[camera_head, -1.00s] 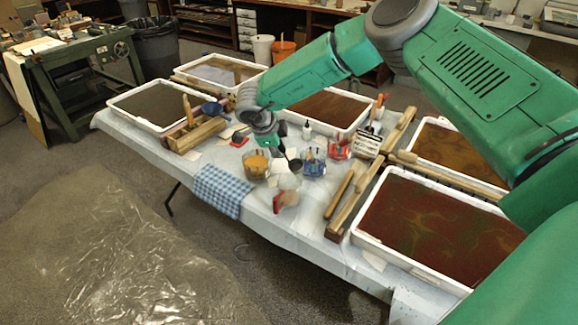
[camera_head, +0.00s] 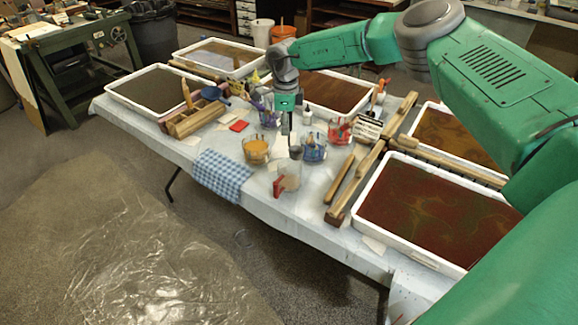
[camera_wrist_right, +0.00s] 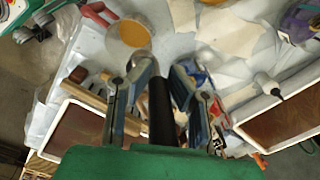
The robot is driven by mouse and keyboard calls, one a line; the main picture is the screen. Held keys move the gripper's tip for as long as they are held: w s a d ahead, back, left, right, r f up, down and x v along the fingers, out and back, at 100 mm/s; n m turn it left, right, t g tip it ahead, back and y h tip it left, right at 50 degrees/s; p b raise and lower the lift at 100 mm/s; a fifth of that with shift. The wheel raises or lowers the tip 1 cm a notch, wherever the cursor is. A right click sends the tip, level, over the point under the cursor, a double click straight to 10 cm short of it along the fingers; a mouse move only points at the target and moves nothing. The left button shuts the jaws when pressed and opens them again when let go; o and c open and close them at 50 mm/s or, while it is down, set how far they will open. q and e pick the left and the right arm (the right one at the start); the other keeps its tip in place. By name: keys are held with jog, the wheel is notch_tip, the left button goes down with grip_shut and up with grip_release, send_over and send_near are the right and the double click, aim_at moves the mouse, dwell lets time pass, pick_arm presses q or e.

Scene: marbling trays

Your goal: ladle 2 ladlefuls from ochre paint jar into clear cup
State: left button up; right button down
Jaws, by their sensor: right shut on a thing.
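My right gripper (camera_head: 289,126) is shut on the dark handle of a ladle (camera_wrist_right: 160,108), which hangs down below the fingers. The ladle's bowl (camera_wrist_right: 139,62) shows just beyond the fingertips in the wrist view; I cannot tell what it holds. The ochre paint jar (camera_head: 256,151) stands left of the ladle in the head view. My left gripper is out of view.
A blue jar (camera_head: 314,150) and a red jar (camera_head: 338,131) stand right of the ladle. A wooden block set (camera_head: 195,121), blue checked cloth (camera_head: 221,176) and wooden rakes (camera_head: 357,172) lie on the table. Large marbling trays (camera_head: 440,212) surround the middle.

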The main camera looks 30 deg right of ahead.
jog(key=shift+r, duration=0.1)
jog(key=shift+d+r+p, duration=0.15)
jog(key=shift+r+p, duration=0.85)
jog(key=shift+r, duration=1)
jog(key=shift+f, duration=0.1)
